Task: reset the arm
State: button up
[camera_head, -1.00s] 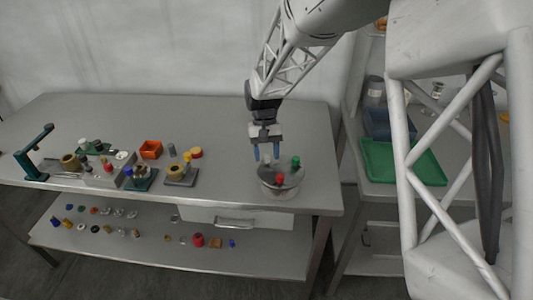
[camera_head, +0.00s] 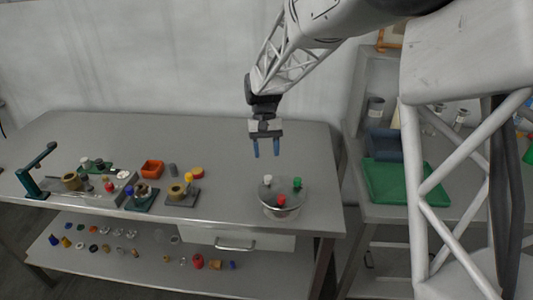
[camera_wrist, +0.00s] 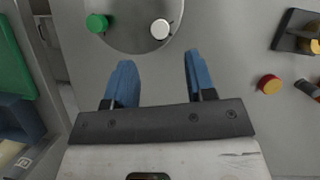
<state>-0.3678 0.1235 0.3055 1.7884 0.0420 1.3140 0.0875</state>
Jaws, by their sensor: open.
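My gripper (camera_head: 266,148) hangs above the table's right end, its two blue fingers apart and nothing between them. In the wrist view, my gripper (camera_wrist: 155,82) is also open and empty. A round grey tank (camera_head: 283,211) with a lid stands on the table, below and slightly right of the fingertips, apart from them. Its lid carries a white knob (camera_head: 267,180), a green knob (camera_head: 297,183) and a red knob (camera_head: 281,201). The wrist view shows the green knob (camera_wrist: 97,23) and the white knob (camera_wrist: 160,29) beyond the fingers; the red knob is out of view there.
On the grey table (camera_head: 90,130), left, are an orange bin (camera_head: 152,168), a dark green stand (camera_head: 33,176) and several small fixtures. Small parts lie on the lower shelf. A green tray (camera_head: 391,182) lies on the right-hand table. The table's middle back is clear.

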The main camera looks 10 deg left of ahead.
jog(key=s+d+r+m+t+y, duration=0.1)
jog(key=s+d+r+t, duration=0.1)
jog(key=s+d+r, duration=0.45)
jog(key=s+d+r+m+t, duration=0.1)
jog(key=s+d+r, duration=0.3)
jog(key=s+d, duration=0.55)
jog(key=s+d+t, duration=0.2)
jog(key=s+d, duration=0.3)
jog(key=s, duration=0.4)
jog(key=s+d+f+m+t, duration=0.1)
jog(key=s+d, duration=0.3)
jog(key=s, duration=0.5)
jog(key=shift+s+d+t, duration=0.2)
jog(key=shift+d+t, duration=0.2)
dwell(4.2)
